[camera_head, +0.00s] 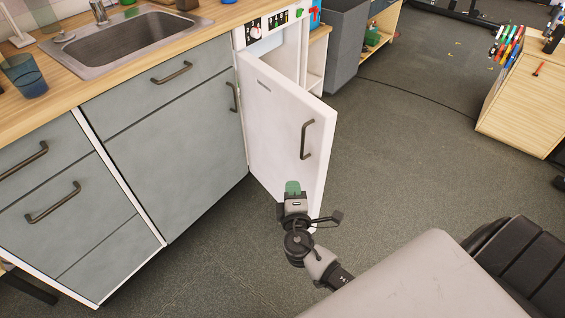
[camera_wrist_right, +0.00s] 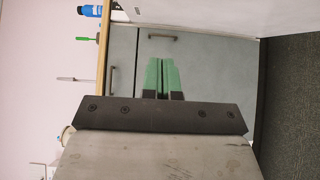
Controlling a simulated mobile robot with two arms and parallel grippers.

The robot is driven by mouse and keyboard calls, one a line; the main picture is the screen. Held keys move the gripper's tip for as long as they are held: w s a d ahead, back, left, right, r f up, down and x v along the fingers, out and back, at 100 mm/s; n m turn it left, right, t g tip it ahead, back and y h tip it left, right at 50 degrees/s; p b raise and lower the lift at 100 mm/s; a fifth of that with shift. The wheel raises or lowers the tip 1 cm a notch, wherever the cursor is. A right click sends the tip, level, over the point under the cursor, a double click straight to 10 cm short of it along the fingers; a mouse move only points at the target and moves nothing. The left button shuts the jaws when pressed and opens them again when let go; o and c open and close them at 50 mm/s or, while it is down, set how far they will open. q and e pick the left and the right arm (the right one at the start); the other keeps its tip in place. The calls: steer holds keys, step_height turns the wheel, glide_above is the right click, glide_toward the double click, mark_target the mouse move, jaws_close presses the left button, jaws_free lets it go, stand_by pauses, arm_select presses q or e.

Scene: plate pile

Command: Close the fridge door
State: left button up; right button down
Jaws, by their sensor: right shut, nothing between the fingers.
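The white fridge door (camera_head: 275,125) stands open in the head view, swung out from the left side of the fridge opening (camera_head: 266,42). Its face with the dark handle (camera_head: 306,140) is toward me. My right gripper (camera_head: 292,187) is shut and empty, in front of the door's lower part in the picture, below the handle. I cannot tell whether it touches the door. In the right wrist view, the green fingers (camera_wrist_right: 163,76) are together, and a white panel, likely the door (camera_wrist_right: 195,14), fills the top. My left gripper is not in view.
Grey cabinets (camera_head: 170,125) with a wooden counter and a sink (camera_head: 135,42) stand left of the door. A blue cup (camera_head: 24,76) is on the counter. A wooden cabinet (camera_head: 525,100) stands at the right. Open floor (camera_head: 410,150) lies right of the door.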

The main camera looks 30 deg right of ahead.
steer(key=s+d+x, duration=0.1)
steer(key=d+x, duration=0.1)
steer(key=x, duration=1.1)
steer(key=shift+s+d, duration=0.2)
steer(key=shift+d, duration=0.2)
steer(key=shift+f, duration=0.1)
